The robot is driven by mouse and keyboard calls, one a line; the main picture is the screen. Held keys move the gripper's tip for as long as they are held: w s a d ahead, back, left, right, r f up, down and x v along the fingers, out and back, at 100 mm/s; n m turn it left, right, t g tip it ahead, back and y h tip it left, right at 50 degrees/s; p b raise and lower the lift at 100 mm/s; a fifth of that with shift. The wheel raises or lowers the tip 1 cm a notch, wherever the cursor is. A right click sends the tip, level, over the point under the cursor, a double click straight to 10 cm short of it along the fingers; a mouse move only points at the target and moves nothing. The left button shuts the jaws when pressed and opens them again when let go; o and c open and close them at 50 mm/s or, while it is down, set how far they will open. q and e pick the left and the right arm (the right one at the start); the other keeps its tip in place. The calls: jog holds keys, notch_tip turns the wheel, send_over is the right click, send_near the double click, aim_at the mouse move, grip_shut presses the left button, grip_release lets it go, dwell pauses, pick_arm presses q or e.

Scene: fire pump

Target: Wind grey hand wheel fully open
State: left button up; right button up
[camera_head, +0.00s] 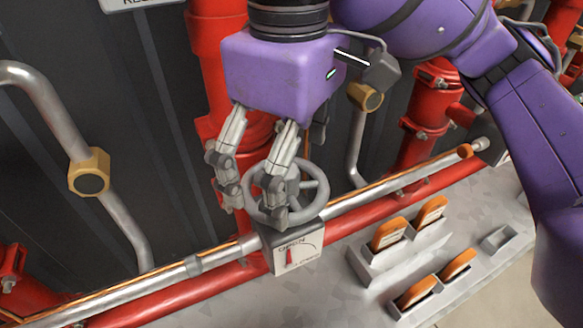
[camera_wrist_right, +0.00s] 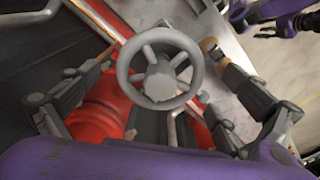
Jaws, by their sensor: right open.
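The grey hand wheel (camera_head: 316,185) stands on the pipe run in the head view, above a white plate (camera_head: 298,262) marked OPEN with a red pointer. My right gripper (camera_head: 253,208) is open at the wheel. One finger is in front of the wheel's left part and another lies left of it. In the right wrist view the spoked wheel (camera_wrist_right: 158,76) is centred, with the open fingers spread on either side of it. Whether a finger touches the rim I cannot tell. A small dark gripper (camera_wrist_right: 280,30) on a purple arm, seemingly my left, shows at the top right; its jaw state is unclear.
Red and silver pipes (camera_head: 395,187) run diagonally beside the wheel. Grey holders with several orange-topped pieces (camera_head: 389,233) stand at the lower right. A bent silver pipe with an ochre hex fitting (camera_head: 89,172) is at the left. Dark panels stand behind.

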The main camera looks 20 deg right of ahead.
jog(key=r+p, duration=0.1)
jog(key=r, duration=0.1)
jog(key=r+p, duration=0.1)
jog(key=r, duration=0.1)
jog(key=shift+w+a+p, duration=0.15)
jog(key=shift+w+p, duration=0.1)
jog(key=shift+p, duration=0.1)
jog(key=shift+r+p, duration=0.8)
jog(key=shift+r, duration=0.15)
pick_arm(q)
jog(key=r, duration=0.1)
jog(key=w+r, duration=0.1)
jog(key=r, duration=0.1)
jog(key=w+r, duration=0.1)
jog(key=shift+r, duration=0.15)
pick_arm(e)
jog(key=shift+f, duration=0.1)
pick_arm(q)
jog(key=shift+s, duration=0.1)
pick_arm(e)
jog(key=shift+s, duration=0.1)
